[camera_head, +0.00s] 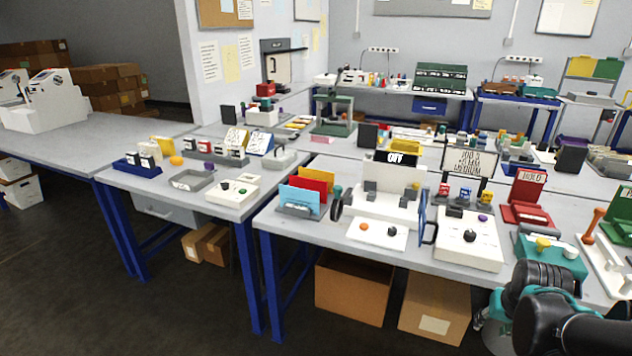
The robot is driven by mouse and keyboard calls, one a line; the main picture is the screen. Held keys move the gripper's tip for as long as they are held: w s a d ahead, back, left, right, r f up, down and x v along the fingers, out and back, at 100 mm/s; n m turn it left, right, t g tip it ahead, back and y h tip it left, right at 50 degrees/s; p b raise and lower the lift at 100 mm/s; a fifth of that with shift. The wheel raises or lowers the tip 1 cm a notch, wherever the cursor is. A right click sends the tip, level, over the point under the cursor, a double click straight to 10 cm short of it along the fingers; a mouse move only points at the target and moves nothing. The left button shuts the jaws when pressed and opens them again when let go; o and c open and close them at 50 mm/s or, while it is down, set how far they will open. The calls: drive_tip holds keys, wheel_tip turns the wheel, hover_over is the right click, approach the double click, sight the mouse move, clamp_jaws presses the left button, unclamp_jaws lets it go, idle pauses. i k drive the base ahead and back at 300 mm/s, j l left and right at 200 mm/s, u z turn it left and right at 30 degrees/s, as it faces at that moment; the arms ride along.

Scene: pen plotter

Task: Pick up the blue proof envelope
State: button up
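A light blue envelope (299,199) stands upright at the front of a small grey rack (298,211) near the left end of the front table. A yellow envelope (308,186) and a red envelope (318,177) stand close behind it in the same rack. The blue envelope's front face and top edge show; its lower edge is hidden in the rack. My arm shows at the bottom right, well away from the rack. No gripper fingers can be made out in this view.
A black-handled item (337,204) stands close to the rack's right. Cardboard boxes (352,287) sit under the table. The dark floor before the table's left part is clear.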

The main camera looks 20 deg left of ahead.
sight(310, 199)
drive_tip(key=u, duration=1.25)
drive_tip(key=i+j, duration=0.1)
drive_tip(key=z, duration=0.05)
